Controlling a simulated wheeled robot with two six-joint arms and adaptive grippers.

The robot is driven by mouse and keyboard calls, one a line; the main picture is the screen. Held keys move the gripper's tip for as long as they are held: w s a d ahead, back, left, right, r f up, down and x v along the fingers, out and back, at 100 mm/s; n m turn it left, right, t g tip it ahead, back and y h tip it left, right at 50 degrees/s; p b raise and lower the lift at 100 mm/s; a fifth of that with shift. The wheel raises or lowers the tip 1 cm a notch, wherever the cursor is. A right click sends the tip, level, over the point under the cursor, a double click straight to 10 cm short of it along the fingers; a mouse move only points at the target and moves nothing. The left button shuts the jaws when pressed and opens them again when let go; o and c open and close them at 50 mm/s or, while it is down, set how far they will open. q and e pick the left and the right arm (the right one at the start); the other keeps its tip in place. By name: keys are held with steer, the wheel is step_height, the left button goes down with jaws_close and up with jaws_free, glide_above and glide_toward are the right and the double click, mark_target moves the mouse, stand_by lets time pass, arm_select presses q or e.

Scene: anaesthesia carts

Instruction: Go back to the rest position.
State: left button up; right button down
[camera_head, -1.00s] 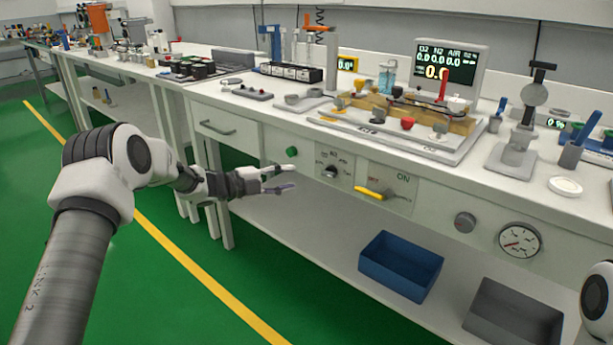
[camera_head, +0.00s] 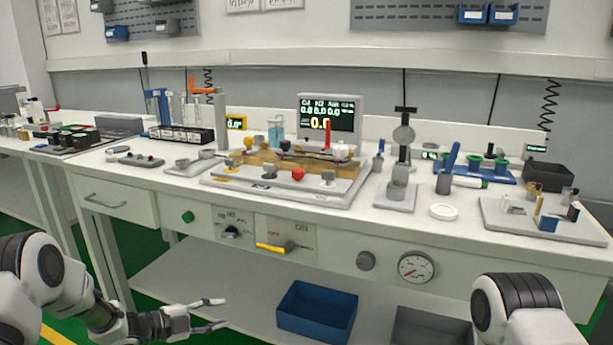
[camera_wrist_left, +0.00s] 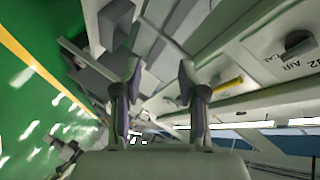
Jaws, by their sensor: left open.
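My left gripper (camera_head: 221,313) is open and empty at the lower left of the head view. It hangs in front of the bench, lower than the panel with the yellow lever, and touches nothing that I can see. In the left wrist view its two fingers (camera_wrist_left: 159,72) stand apart with nothing between them. Part of my right arm shows at the lower right of the head view, but its gripper is out of the picture.
The white bench (camera_head: 460,222) spans the view, with a monitor (camera_head: 327,117) and instruments on top. A blue bin (camera_head: 317,312) and a grey bin (camera_head: 428,328) stand on the lower shelf (camera_head: 190,268). The yellow lever (camera_head: 270,248) sticks out from the front panel.

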arm_select(q)
steer(key=s+d+f+n+g+y, duration=0.1)
steer(key=s+d+f+n, duration=0.2)
steer(key=s+f, duration=0.25)
steer(key=s+d+f+n+g+y, duration=0.1)
steer(key=s+d+f+n+y, duration=0.15)
steer(key=s+f, duration=0.35)
steer(key=s+a+f+n+g+y, duration=0.1)
steer(key=s+f+n+g+y, duration=0.2)
steer(key=s, duration=0.4)
steer(key=s+a+f+n, duration=0.1)
steer(key=s+f+n, duration=0.25)
steer(key=s, duration=0.35)
steer(key=s+a+f+n+g+y, duration=0.1)
steer(key=s+f+n+g+y, duration=0.2)
steer(key=s, duration=0.5)
steer(key=s+a+r+n+g+y, duration=0.2)
steer(key=s+a+n, duration=0.2)
steer(key=s+n, duration=0.45)
step_height(320, 180, up, 24)
steer(key=m+p, duration=0.1)
steer(key=p, duration=2.3)
steer(key=shift+s+f+t, duration=0.15)
steer(key=shift+t, duration=0.15)
steer(key=shift+p, duration=0.3)
